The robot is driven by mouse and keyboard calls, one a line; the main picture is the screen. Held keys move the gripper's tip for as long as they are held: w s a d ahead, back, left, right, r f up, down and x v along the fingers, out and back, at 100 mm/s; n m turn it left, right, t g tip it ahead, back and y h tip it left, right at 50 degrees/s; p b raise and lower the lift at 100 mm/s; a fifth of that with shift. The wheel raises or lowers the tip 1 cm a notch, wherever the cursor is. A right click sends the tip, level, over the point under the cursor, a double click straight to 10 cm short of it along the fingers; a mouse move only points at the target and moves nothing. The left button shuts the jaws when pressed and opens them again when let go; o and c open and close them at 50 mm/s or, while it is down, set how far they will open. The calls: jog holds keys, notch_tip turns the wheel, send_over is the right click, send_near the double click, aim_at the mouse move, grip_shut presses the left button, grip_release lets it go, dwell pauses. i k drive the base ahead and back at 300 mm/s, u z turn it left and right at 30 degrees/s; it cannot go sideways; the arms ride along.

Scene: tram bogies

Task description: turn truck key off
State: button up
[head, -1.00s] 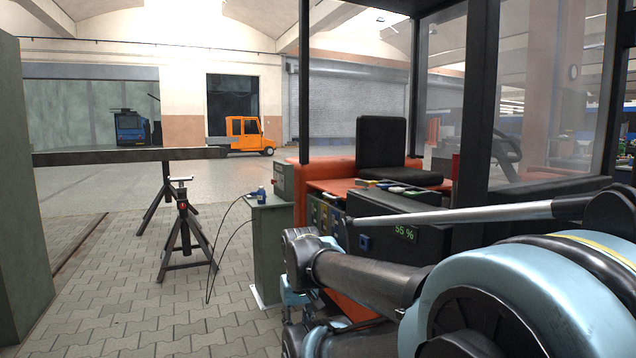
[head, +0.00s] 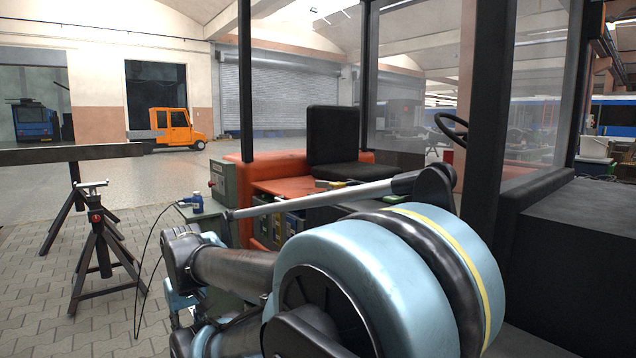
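The truck (head: 488,110) stands close on the right, with a black frame, glass panes and an orange-red body (head: 283,170). Its black seat (head: 333,135) and black steering wheel (head: 452,125) show inside the cab. No key can be made out in this view. My arm fills the lower middle and covers part of the truck's side. My gripper cannot be made out; a pale blue part at the arm's far end shows at the lower left, partly hidden by the arm links.
A grey-green post (head: 185,211) with a blue plug (head: 197,203) and hanging cable stands left of the truck. An orange vehicle (head: 172,130) is far back. Paved floor between trestles and post is clear.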

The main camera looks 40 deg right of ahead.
aim_at(318, 184)
jog(key=z, duration=0.35)
jog(key=i, duration=0.95)
jog(key=z, duration=0.4)
